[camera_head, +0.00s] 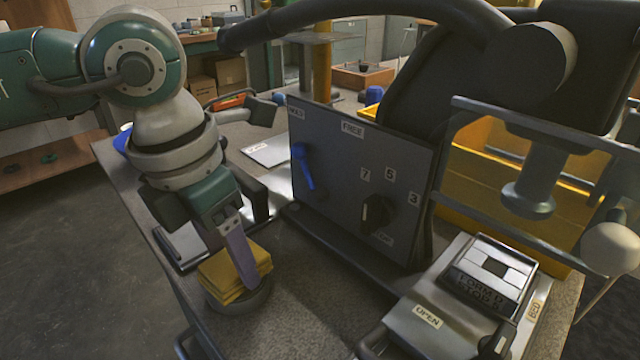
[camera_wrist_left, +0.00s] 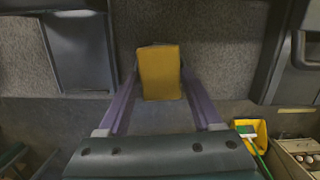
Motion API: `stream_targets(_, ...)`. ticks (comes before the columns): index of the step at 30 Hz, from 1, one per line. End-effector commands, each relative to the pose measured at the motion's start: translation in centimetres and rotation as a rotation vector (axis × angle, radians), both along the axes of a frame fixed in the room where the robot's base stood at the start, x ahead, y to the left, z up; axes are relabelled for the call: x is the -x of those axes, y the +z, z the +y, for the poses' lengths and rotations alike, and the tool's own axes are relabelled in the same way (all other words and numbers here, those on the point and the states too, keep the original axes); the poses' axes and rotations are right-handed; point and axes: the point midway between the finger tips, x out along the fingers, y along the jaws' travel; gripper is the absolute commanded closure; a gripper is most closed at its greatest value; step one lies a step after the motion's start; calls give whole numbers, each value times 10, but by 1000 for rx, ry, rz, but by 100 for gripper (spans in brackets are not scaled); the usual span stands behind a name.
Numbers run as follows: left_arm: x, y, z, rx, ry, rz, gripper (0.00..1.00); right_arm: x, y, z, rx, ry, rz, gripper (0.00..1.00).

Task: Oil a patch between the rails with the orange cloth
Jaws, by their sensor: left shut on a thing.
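The orange cloth (camera_head: 236,272) is a folded yellow-orange pad at the front left of the bench. A round dark piece (camera_head: 240,299) shows directly under it. My left gripper (camera_head: 243,262) points down with its purple fingers at the cloth and is shut on it. In the left wrist view the cloth (camera_wrist_left: 160,72) lies between the tips of the two purple fingers (camera_wrist_left: 158,88). I cannot clearly pick out the rails or an oiled patch. My right gripper is not in view.
A grey panel (camera_head: 335,185) with a blue lever (camera_head: 304,167) and a black knob (camera_head: 374,212) stands right of my left gripper. A dark bar runs along its foot. A label-bearing box (camera_head: 490,275) is at the front right. Bare bench (camera_head: 300,310) lies between.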

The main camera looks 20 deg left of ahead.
Motion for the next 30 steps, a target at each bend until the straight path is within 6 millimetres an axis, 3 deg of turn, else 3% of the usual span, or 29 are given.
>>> stream_targets(5, 1, 4, 1, -4, 1, 3, 78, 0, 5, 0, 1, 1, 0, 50)
stream_targets(24, 0, 62, 0, -2, 0, 0, 78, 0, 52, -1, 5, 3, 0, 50)
stream_targets(30, 0, 71, 0, -2, 0, 2, 78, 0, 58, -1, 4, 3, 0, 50)
